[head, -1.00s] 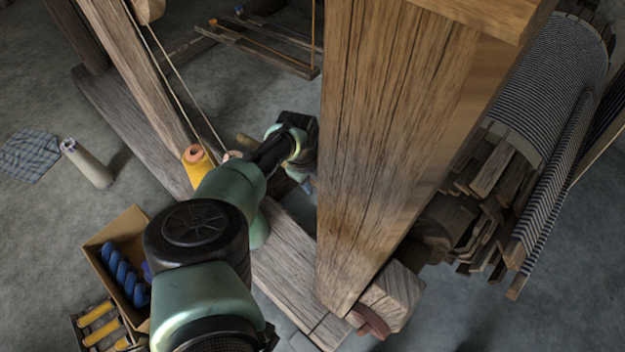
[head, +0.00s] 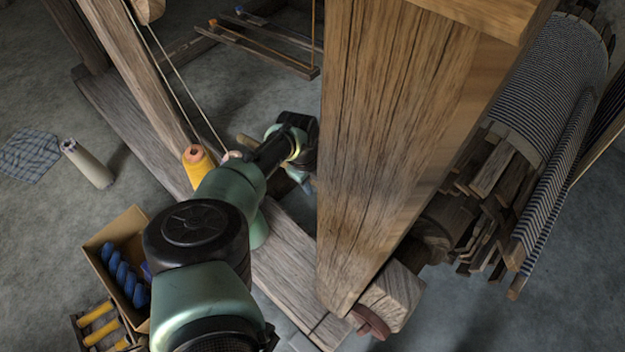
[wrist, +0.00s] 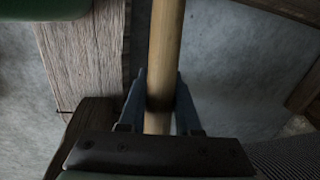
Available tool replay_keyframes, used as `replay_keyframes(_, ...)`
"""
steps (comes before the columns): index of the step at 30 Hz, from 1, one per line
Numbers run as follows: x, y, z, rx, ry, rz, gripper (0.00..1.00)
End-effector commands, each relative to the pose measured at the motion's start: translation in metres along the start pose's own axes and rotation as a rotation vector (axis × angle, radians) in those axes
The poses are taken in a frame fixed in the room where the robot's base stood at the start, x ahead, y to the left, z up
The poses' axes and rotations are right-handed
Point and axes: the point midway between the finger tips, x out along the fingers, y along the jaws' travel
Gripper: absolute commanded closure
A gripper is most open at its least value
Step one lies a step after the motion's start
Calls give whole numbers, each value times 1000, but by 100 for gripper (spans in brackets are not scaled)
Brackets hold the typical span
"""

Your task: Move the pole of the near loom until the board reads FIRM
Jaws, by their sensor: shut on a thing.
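The near loom's post (head: 395,140) is a broad upright beam that fills the middle of the head view. The pole (wrist: 165,60) is a pale, smooth wooden rod running up and down the wrist view. My gripper (wrist: 160,98) is shut around it, with one dark finger on each side. No board or reading shows in either view.
A striped cloth roll (head: 560,80) with wooden slats sits right of the post. A lower beam (head: 290,275) runs below my arm.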

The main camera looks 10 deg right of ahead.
Motion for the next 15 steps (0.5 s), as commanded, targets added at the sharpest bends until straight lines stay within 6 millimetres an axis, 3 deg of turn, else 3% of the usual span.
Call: replay_keyframes(15,7,-2,-4,2,14,-2,100)
